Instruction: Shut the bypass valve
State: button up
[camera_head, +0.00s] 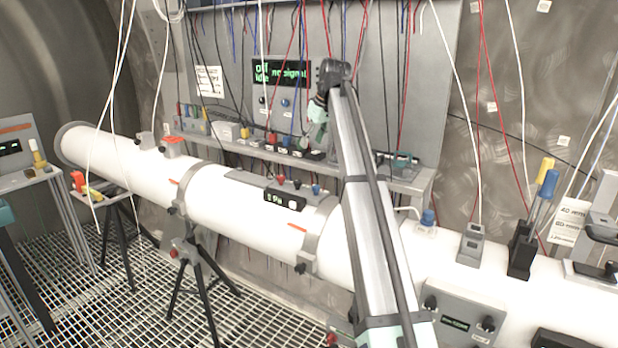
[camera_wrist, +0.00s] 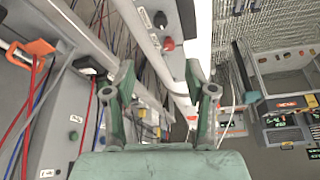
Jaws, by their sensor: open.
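My gripper (camera_wrist: 160,78) shows in the wrist view as two green fingers standing well apart, with nothing between them. In the head view its green end (camera_head: 318,112) is partly hidden behind my arm, in front of the grey wall panel and above the shelf. I cannot tell for sure which part is the bypass valve. Candidates are a blue-capped fitting (camera_head: 428,218) on the white pipe right of my arm, and red and blue knobs (camera_head: 298,184) on the pipe's middle. A red knob (camera_wrist: 168,44) shows beyond the fingers in the wrist view.
The long white pipe (camera_head: 240,207) crosses the scene on black tripods. A grey shelf (camera_head: 240,146) with small devices runs behind it. Cables hang from above around my arm. A display (camera_head: 280,73) is on the panel. Screwdriver-like tools (camera_head: 542,192) stand at right. The grated floor is open at left.

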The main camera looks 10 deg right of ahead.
aim_at(298, 181)
jog(key=p+x, duration=0.2)
jog(key=x, duration=0.6)
jog(key=p+x, duration=0.2)
jog(key=x, duration=0.7)
jog(key=shift+a+p, duration=0.2)
jog(key=shift+p, duration=0.15)
jog(key=shift+c, duration=0.3)
grip_shut()
